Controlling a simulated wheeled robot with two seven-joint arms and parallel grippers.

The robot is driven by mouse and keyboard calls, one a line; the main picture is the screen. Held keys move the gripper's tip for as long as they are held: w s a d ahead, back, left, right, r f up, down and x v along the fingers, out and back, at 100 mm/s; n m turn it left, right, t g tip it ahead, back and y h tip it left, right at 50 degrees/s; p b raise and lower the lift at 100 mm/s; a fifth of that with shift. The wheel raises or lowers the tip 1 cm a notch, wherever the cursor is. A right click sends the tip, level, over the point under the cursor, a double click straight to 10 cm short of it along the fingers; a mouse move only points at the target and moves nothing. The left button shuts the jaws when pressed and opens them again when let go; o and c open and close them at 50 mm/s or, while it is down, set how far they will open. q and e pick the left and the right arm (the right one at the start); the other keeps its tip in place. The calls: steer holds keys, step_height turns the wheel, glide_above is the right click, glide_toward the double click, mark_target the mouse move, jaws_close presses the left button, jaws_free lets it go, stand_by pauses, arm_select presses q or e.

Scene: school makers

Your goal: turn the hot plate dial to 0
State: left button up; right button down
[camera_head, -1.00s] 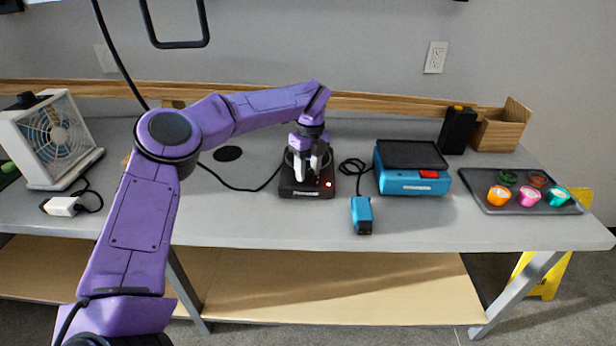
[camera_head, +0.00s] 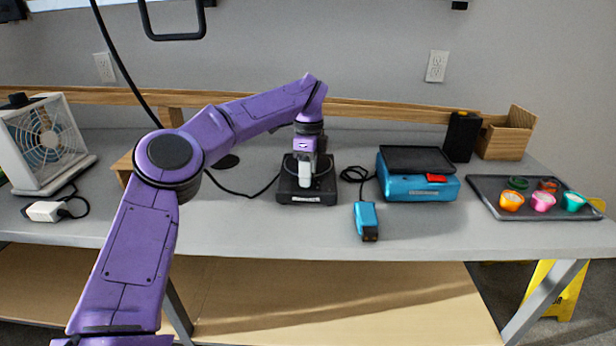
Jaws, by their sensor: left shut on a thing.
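The hot plate (camera_head: 320,196) is a small black box with a round plate on top, in the middle of the table. My left gripper (camera_head: 304,184) points down over its front part and is shut on the dial. The dial itself is hidden behind the fingers, so its setting cannot be read. No red light shows on the hot plate's front. My right gripper is out of view.
Right of the hot plate are a blue device with a black top (camera_head: 418,188) and a small blue box (camera_head: 366,220). A dark tray (camera_head: 487,188) with several colored cups lies further right. A white fan (camera_head: 42,145) stands at the left. The front of the table is mostly clear.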

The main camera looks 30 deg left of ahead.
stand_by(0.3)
arm_select(q)
steer(key=o, duration=1.1)
steer(key=shift+c, duration=0.2)
